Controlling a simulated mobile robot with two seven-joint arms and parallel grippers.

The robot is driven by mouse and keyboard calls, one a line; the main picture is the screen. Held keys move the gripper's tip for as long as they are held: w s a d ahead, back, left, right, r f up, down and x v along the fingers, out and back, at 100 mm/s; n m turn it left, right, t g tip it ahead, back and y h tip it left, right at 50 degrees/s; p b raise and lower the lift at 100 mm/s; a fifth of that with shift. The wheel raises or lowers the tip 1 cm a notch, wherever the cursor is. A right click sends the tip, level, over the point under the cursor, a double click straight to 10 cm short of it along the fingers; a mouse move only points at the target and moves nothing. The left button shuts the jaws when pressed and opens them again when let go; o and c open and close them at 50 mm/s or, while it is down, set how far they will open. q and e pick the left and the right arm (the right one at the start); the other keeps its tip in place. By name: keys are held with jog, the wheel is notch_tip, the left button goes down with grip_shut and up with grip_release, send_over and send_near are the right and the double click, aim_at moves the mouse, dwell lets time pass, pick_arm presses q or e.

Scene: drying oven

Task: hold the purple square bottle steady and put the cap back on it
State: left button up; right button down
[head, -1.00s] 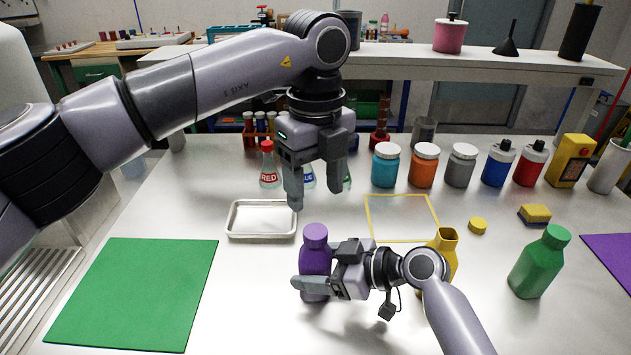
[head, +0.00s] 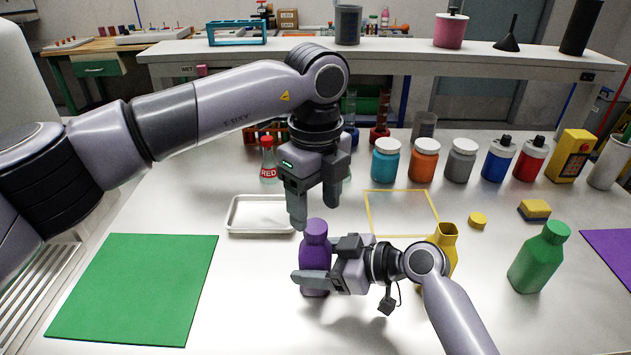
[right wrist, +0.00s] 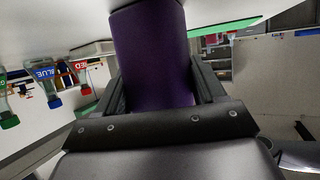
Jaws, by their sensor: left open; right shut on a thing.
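The purple bottle (head: 314,254) stands at the table's middle front, upright, with a purple cap-like top (head: 314,229). I cannot tell whether that top is seated or loose. My right gripper (head: 320,270) is shut on the bottle's body from the right side. In the right wrist view the purple body (right wrist: 152,55) fills the space between its fingers. My left gripper (head: 314,209) is open and points down just above the bottle's top, with nothing seen between its fingers. Its near finger reaches almost level with the top.
An open yellow bottle (head: 446,240) stands behind my right wrist, with a yellow cap (head: 477,220) lying nearby. A green bottle (head: 540,260) stands to the right. A metal tray (head: 232,230) and a green mat (head: 130,290) lie left. Several jars (head: 386,163) line the back.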

aim_at(315, 226)
pick_arm(q)
jog(key=shift+f, duration=1.9)
jog(key=c, duration=1.1)
